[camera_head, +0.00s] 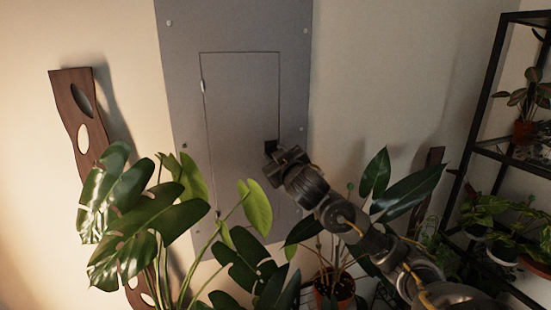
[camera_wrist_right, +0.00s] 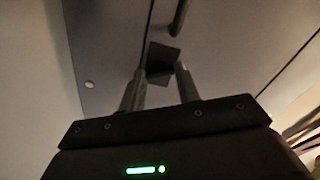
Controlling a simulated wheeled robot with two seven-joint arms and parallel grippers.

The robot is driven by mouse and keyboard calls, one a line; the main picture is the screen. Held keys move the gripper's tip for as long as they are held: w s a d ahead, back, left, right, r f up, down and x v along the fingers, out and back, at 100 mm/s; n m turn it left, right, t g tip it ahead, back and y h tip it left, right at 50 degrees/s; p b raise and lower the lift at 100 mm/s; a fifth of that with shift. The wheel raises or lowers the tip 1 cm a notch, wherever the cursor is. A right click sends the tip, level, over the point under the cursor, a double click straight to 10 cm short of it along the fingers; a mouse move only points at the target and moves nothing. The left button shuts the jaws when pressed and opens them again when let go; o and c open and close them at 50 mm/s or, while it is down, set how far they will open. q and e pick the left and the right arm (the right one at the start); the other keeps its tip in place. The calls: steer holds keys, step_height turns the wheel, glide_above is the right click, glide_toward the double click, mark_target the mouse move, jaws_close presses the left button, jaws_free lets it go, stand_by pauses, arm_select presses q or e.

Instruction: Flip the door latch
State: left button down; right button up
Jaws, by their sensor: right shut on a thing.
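The grey metal door (camera_head: 238,100) is set in a larger grey panel on the wall and looks closed. Its small dark latch (camera_head: 270,147) sits at the door's right edge. My right gripper (camera_head: 279,154) reaches up to it from the lower right and partly covers it. In the right wrist view, the two fingers of my right gripper (camera_wrist_right: 160,80) are on either side of the dark latch (camera_wrist_right: 163,53), shut on it. The latch's exact angle is hard to tell. My left gripper is not in view.
A large leafy plant (camera_head: 130,205) stands in front of the panel at lower left. A potted plant (camera_head: 335,285) is under my right arm. A black shelf (camera_head: 486,150) with several plants stands at right. A wavy wooden piece (camera_head: 70,112) is on the left wall.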

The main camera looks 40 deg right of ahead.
steer(key=n+b, duration=0.2)
steer(key=n, duration=1)
steer(key=shift+n, duration=0.3)
stand_by(0.4)
steer(key=o, duration=1)
